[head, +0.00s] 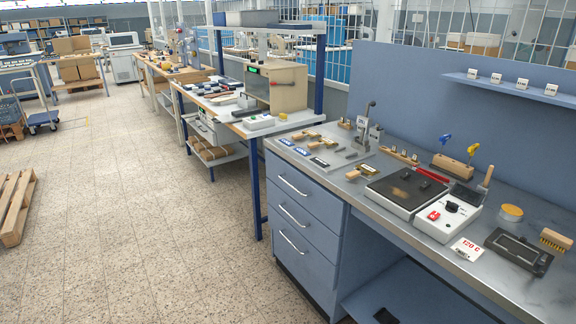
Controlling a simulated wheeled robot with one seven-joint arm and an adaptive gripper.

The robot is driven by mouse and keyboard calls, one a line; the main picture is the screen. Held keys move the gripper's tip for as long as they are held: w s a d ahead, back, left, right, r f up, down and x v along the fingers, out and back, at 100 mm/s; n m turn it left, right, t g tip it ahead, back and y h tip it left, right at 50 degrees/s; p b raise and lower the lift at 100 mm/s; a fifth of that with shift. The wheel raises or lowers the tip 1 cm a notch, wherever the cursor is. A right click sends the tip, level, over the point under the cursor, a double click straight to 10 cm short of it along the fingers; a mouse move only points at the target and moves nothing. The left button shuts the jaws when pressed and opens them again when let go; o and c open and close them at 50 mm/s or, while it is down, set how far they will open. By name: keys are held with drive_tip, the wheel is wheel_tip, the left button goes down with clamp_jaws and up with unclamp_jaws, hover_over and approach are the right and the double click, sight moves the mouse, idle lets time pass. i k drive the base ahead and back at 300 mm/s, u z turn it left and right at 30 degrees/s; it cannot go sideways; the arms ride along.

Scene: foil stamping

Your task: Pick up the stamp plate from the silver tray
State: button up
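My gripper is not in this view. A grey metal-topped workbench (372,197) stands at the right. Toward its left end lies a flat, pale grey area (337,158) that may be the silver tray; its rim is too small to make out. Small dark bars (352,154) and brass-and-wood pieces (330,166) lie on or beside it. I cannot tell which of these, if any, is the stamp plate.
A dark hot plate (402,190) with a white control box (447,216) sits mid-bench. A "120 C" sign (467,249), dark tray (518,252), brush (555,240) and wooden block (452,166) are nearby. A pallet (15,207) lies far left; the floor (130,220) between is clear.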

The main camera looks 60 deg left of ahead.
sight(365, 168)
drive_tip(key=u, duration=0.65)
drive_tip(key=k, duration=0.1)
drive_tip(key=u, duration=1.3)
drive_tip(key=i, duration=0.1)
drive_tip(key=z, duration=0.1)
